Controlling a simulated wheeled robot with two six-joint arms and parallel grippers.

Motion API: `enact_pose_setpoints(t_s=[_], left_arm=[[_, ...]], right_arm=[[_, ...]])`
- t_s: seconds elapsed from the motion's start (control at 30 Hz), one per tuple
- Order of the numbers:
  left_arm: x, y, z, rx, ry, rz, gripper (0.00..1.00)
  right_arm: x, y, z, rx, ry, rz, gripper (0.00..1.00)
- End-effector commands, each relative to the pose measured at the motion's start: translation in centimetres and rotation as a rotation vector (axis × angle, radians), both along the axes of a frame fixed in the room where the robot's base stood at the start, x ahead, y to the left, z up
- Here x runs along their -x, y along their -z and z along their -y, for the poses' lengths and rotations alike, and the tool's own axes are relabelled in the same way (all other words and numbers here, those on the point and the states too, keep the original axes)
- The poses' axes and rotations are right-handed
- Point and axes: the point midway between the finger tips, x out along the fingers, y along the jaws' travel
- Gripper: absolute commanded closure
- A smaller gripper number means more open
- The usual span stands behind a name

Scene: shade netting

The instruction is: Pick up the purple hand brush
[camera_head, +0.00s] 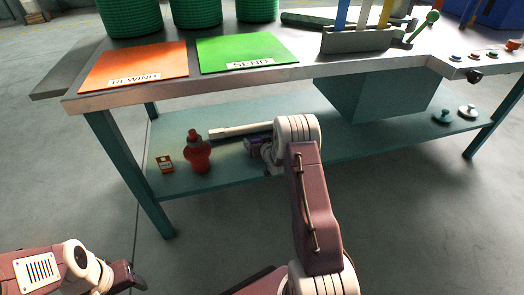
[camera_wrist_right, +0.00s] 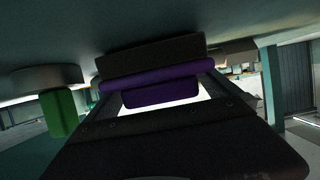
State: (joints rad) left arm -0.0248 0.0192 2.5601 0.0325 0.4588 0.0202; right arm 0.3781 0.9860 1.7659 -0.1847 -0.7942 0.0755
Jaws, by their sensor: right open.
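The purple hand brush (camera_head: 251,142) lies on the lower shelf of the table, small and partly hidden by my right gripper in the head view. In the right wrist view the brush (camera_wrist_right: 160,82) is close and lies across the jaws, with a purple bar, a purple block and a dark part. My right gripper (camera_head: 264,150) is at the brush, low over the shelf, with its jaws open. Whether the fingers touch the brush I cannot tell. My left gripper (camera_head: 126,276) is at the lower left, away from the table, and its jaws do not show clearly.
The tabletop above carries an orange mat (camera_head: 135,65) and a green mat (camera_head: 245,52). A teal box hangs below it.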

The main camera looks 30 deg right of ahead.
Motion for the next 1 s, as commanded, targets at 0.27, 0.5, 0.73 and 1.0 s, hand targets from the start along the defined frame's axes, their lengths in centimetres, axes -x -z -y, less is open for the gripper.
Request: enact_pose_setpoints(t_s=[0.27, 0.5, 0.73, 1.0], left_arm=[[0.0, -0.1, 0.0, 0.0, 0.0, 0.001, 0.42], [0.0, -0.3, 0.0, 0.0, 0.0, 0.001, 0.42], [0.0, -3.2, 0.0, 0.0, 0.0, 0.0, 0.42], [0.0, -7.4, 0.0, 0.0, 0.0, 0.001, 0.42]], right_arm=[[0.1, 0.0, 0.0, 0.0, 0.0, -0.002, 0.63], [0.0, -0.3, 0.0, 0.0, 0.0, 0.0, 0.63], [0.0, -4.0, 0.0, 0.001, 0.0, 0.001, 0.63], [0.0, -10.0, 0.0, 0.0, 0.0, 0.0, 0.63]])
